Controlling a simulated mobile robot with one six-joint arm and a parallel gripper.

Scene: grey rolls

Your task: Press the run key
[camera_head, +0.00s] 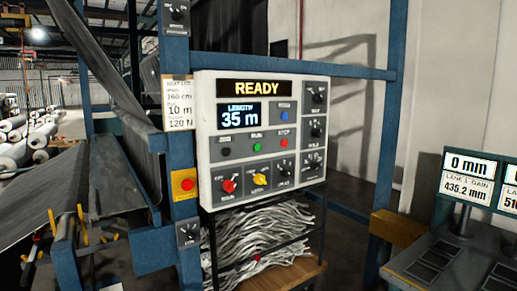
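The control panel (206,110) is a light grey box on a blue post, facing me in the middle of the view. Its top display (257,88) reads READY in yellow. A smaller screen (239,115) below reads LENGTH 35 m. The run key (257,147) is a small green round button in the middle of a row, with a label above that looks like RUN. A dark button (226,152) sits to its left and a red button (283,143) to its right. Nothing covers the green button. My gripper is not in view.
A blue button (284,117) and several knobs share the panel. A red button on a yellow plate (185,184) is on the post at left. A shelf with grey strips (262,240) stands below. A console with displays (467,178) is at right.

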